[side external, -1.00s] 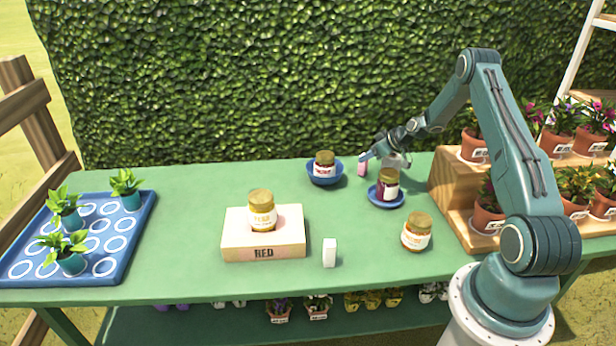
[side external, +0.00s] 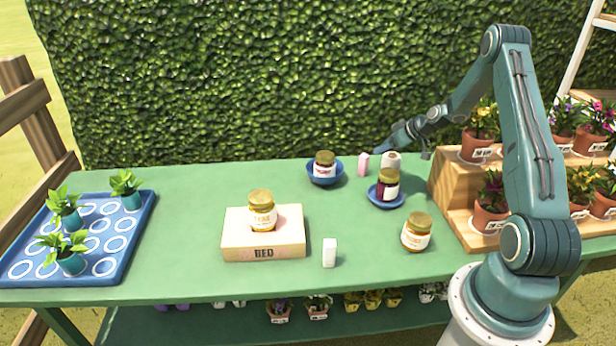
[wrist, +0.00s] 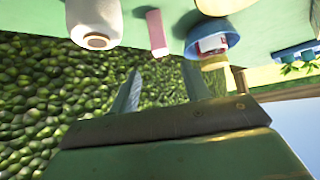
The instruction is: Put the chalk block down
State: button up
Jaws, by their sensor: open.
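A small pink block (side external: 364,163), like a stick of chalk, stands upright at the back of the green table, between a blue bowl and a white round object. It also shows at the top of the wrist view (wrist: 156,33). A similar white block (side external: 329,252) stands upright near the front, right of the box marked RED. My gripper (side external: 381,149) is just above and right of the pink block, apart from it. In the wrist view my gripper (wrist: 162,88) has its two fingers spread with nothing between them.
The white round object (side external: 391,160) stands close right of the pink block. The blue bowl (side external: 325,178) holds a jar. A blue saucer (side external: 386,203) with a dark jar is in front. Another jar (side external: 417,232) stands nearer. Wooden steps (side external: 452,188) with potted flowers are at right. The table's left middle is clear.

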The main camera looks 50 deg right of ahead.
jog(key=s+a+r+n+g, duration=0.1)
jog(key=s+a+r+g, duration=0.15)
jog(key=a+r, duration=2)
jog(key=s+a+r, duration=0.4)
jog(key=s+a, duration=0.5)
jog(key=a, duration=0.3)
jog(key=s+a+m, duration=0.1)
jog(key=s+a, duration=0.4)
jog(key=s, duration=0.9)
jog(key=shift+a+f+g, duration=0.2)
jog(key=shift+f+g, duration=0.15)
jog(key=shift+g, duration=0.1)
